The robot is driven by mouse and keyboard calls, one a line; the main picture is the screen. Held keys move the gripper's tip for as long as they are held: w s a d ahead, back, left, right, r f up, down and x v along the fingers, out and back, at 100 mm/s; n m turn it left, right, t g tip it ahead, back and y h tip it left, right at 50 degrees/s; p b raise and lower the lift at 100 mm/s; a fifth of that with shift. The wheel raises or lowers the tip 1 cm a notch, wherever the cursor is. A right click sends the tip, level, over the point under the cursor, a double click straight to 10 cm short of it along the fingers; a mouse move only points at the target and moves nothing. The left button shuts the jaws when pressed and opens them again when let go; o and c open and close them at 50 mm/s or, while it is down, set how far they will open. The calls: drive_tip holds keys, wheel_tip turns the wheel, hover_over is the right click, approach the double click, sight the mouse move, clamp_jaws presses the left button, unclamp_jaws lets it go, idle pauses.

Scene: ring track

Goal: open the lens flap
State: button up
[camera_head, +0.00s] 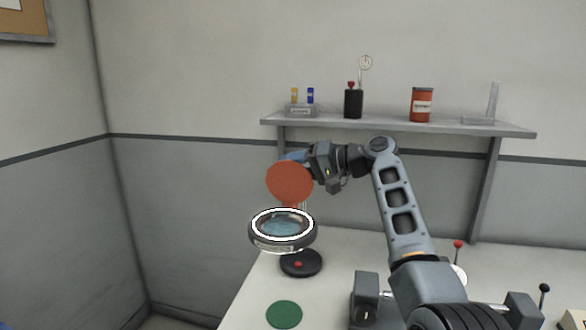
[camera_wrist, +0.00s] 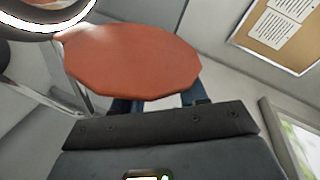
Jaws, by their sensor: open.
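The lens flap is a flat red disc (camera_head: 289,181) standing raised above the back of the lens ring (camera_head: 283,225), and the blue glass inside the ring is uncovered. In the wrist view the flap (camera_wrist: 130,62) fills the middle, with part of the white-lit ring (camera_wrist: 45,18) at top left. My gripper (camera_head: 293,157) is at the flap's upper far side, its blue fingers partly hidden behind the disc. In the wrist view the fingers (camera_wrist: 160,102) show apart just beyond the flap's edge. Whether they touch it I cannot tell.
A dark round base (camera_head: 301,263) with a red knob sits below the lens on the pale table. A green disc (camera_head: 284,314) lies in front. A wall shelf (camera_head: 400,126) with several small items, including a red can (camera_head: 421,104), is behind my arm.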

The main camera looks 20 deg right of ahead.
drive_tip(key=shift+r, duration=0.35)
drive_tip(key=b+v, duration=0.1)
drive_tip(key=v, duration=0.6)
drive_tip(key=shift+s+d+f+b, duration=0.2)
drive_tip(key=shift+s+d+b, duration=0.05)
drive_tip(key=shift+d+b, duration=0.1)
